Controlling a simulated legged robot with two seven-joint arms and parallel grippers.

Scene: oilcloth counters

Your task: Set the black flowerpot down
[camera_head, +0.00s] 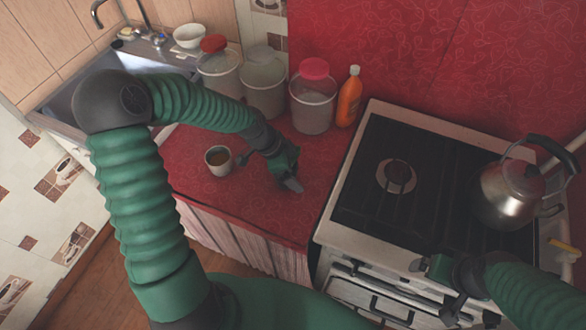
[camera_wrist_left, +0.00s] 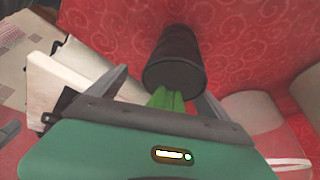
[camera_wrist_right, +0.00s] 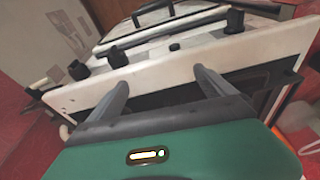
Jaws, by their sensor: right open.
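The black flowerpot (camera_wrist_left: 175,60) shows in the left wrist view as a dark cylinder against the red patterned oilcloth. Green leaves or stems (camera_wrist_left: 166,98) extend from its near end toward my left gripper (camera_wrist_left: 163,80). In the head view my left gripper is low over the red counter (camera_head: 240,205), and I cannot make out the pot there. My right gripper (camera_wrist_right: 163,78) is open and empty in front of the stove (camera_wrist_right: 210,55).
A cup with brown contents (camera_head: 218,160) stands left of the left gripper. Several lidded canisters (camera_head: 314,103) and an orange bottle (camera_head: 349,97) line the wall. A steel kettle (camera_head: 505,192) sits on the stove's right side. The counter front is clear.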

